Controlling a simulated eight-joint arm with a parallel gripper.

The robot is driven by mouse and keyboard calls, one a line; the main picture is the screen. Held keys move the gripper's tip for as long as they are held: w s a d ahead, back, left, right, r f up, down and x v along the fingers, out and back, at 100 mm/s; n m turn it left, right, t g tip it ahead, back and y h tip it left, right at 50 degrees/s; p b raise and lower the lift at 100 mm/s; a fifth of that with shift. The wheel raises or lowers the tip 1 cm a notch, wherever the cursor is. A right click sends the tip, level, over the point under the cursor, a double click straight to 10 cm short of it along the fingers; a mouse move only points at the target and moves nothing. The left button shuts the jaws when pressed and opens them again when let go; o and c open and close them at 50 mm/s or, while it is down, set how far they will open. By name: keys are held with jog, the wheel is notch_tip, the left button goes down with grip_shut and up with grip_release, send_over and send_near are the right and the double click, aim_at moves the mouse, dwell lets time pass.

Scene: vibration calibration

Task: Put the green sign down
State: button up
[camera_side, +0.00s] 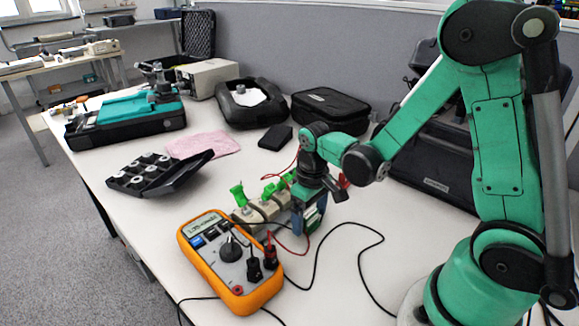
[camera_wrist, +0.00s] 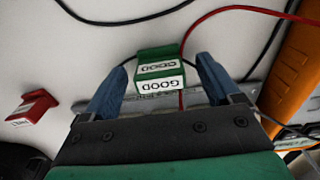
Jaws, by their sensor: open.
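The green sign (camera_wrist: 158,56), a small green wedge with white "GOOD" labels, is between the two blue fingers of my gripper (camera_wrist: 161,66) in the wrist view. In the side view my gripper (camera_side: 311,222) is low at the table, right of the row of beige blocks, and mostly hides the sign. A red sign (camera_wrist: 33,107) with a white label is to the left in the wrist view.
An orange multimeter (camera_side: 205,270) lies close in front, with red and black leads across the table. Beige blocks with green clips (camera_side: 238,196) stand beside my gripper. A black case with sample discs (camera_side: 140,174) lies open at left. Clear table (camera_side: 345,285) is at front right.

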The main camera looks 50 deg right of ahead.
aim_at(310, 213)
notch_tip(310, 213, up, 12)
jog(key=a+t, duration=0.1)
jog(key=t, duration=0.1)
jog(key=s+a+t, duration=0.1)
jog(key=t, duration=0.1)
jog(key=s+a+t, duration=0.1)
jog(key=a+t, duration=0.1)
jog(key=t, duration=0.1)
jog(key=shift+s+r, duration=0.25)
jog(key=shift+r, duration=0.1)
dwell(1.3)
